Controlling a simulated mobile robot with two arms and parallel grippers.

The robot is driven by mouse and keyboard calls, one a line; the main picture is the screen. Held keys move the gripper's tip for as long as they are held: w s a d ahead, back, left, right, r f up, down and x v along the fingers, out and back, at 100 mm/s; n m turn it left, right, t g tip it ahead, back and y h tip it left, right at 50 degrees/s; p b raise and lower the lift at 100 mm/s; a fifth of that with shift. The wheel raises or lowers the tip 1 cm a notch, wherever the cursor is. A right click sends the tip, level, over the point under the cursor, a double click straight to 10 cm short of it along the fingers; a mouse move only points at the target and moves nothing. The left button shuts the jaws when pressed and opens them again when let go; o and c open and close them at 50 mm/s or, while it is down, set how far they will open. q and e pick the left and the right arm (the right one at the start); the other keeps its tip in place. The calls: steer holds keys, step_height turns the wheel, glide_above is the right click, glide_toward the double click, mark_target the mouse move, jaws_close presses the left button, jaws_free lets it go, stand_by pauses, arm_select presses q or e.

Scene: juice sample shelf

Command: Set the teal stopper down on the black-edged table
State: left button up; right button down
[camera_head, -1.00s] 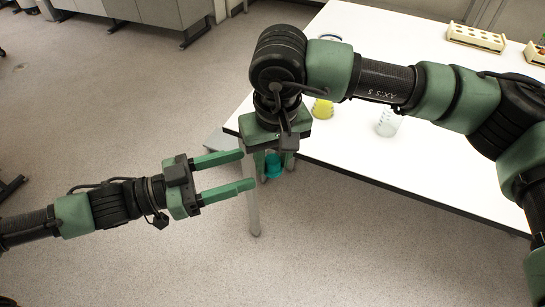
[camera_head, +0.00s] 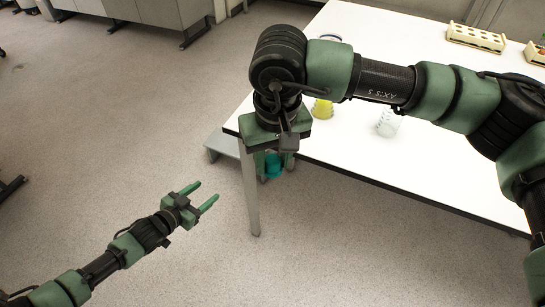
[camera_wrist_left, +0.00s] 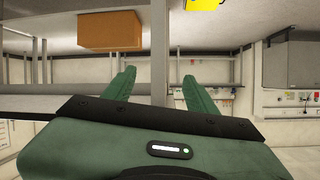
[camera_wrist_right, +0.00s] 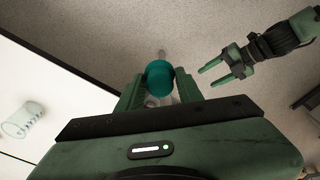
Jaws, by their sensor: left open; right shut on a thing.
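The teal stopper (camera_wrist_right: 160,77) is between the fingers of my right gripper (camera_wrist_right: 160,90), which is shut on it. In the head view the stopper (camera_head: 272,166) shows below my right gripper (camera_head: 270,160), just off the near left corner of the black-edged table (camera_head: 345,150). In the right wrist view there is floor behind the stopper, and the white table top (camera_wrist_right: 60,100) lies to the left. My left gripper (camera_head: 206,194) is open and empty over the floor, left of the table; its spread fingers also show in the left wrist view (camera_wrist_left: 160,90).
A flask with yellow liquid (camera_head: 322,108) stands near the table's left end. A clear beaker (camera_head: 388,123) stands to its right. A wooden rack (camera_head: 476,38) is at the back. My right arm passes over the table. White table top is bare around the glassware.

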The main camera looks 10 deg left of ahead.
arm_select(q)
steer(key=s+a+f+n+g+y, duration=0.1)
steer(key=s+a+f+g+y, duration=0.15)
steer(key=s+f, duration=0.7)
steer(key=s+a+f+n+g+y, duration=0.1)
steer(key=s+f+n+g+y, duration=0.15)
steer(key=s+f, duration=0.75)
steer(key=s+d+f+g, duration=0.3)
steer(key=s+f, duration=0.4)
steer(key=s, duration=0.5)
steer(key=s+d+f+g, duration=0.3)
steer(key=s+f, duration=0.4)
steer(key=s, duration=0.6)
steer(key=shift+d+f, duration=0.25)
steer(key=shift+d, duration=0.5)
steer(key=shift+n, duration=0.25)
